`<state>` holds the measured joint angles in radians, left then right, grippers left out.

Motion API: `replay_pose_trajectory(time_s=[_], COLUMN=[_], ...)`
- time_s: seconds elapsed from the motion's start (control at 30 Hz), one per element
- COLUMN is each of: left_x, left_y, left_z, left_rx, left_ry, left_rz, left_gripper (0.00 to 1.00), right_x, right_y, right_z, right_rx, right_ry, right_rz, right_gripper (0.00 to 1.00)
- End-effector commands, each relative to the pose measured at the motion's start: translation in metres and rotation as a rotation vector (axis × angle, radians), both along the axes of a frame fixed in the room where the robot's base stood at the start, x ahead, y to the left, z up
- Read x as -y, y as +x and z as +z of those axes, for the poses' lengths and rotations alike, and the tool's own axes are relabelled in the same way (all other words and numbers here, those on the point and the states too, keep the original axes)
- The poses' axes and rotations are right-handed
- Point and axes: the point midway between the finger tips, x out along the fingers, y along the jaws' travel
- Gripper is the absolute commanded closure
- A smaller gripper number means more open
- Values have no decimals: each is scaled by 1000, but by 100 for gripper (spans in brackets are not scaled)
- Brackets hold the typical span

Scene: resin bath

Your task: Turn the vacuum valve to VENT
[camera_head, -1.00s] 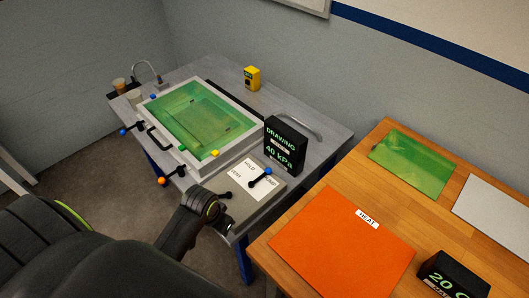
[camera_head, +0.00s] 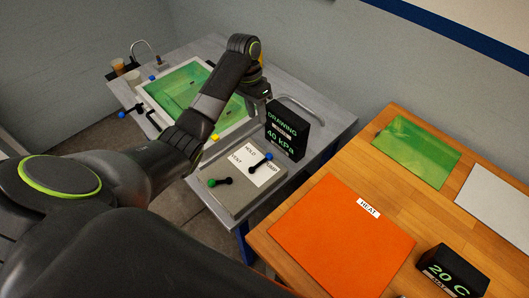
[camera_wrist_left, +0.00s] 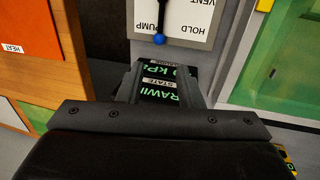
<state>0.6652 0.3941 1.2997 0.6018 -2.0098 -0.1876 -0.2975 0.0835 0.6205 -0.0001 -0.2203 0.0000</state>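The vacuum valve's black lever with a blue knob (camera_head: 268,156) stands on a white label plate (camera_head: 243,167) marked VENT, HOLD and PUMP. The knob points to the PUMP side, away from VENT. In the left wrist view the blue knob (camera_wrist_left: 159,39) shows beyond the black display. My left gripper (camera_head: 262,98) hangs above the back of the display, apart from the lever. In the left wrist view the display's lettering shows between its fingers (camera_wrist_left: 160,90), which look open and empty. My right gripper is not in view.
The black display (camera_head: 287,130) reading DRAWING 40 kPa stands just behind the valve plate. A lever with a green knob (camera_head: 212,183) is left of the plate. My left arm crosses the green bath (camera_head: 180,85). An orange HEAT mat (camera_head: 340,235) lies on the wooden table.

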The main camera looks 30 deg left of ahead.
Motion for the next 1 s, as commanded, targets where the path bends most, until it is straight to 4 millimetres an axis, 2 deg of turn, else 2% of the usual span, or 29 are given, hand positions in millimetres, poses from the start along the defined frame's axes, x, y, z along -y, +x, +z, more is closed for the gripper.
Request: replay_pose_trajectory(time_s=[0.27,0.5,0.6,0.8,1.0], left_x=[4,11,16,24,29], left_y=[-1,-4,-6,-9,-10], left_z=[-23,-63,-77,-120,-153], left_rx=[-1,-2,-6,-5,-2], left_ry=[-2,-3,-4,-3,-3], left_rz=[-1,-1,0,-1,-1], left_gripper=[67,67,67,67,67], right_x=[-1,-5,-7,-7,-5], right_y=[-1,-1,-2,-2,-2], right_z=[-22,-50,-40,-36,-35], right_rx=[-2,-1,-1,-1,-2], right_ry=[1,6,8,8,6], right_rz=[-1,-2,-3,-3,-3], right_gripper=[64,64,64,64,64])
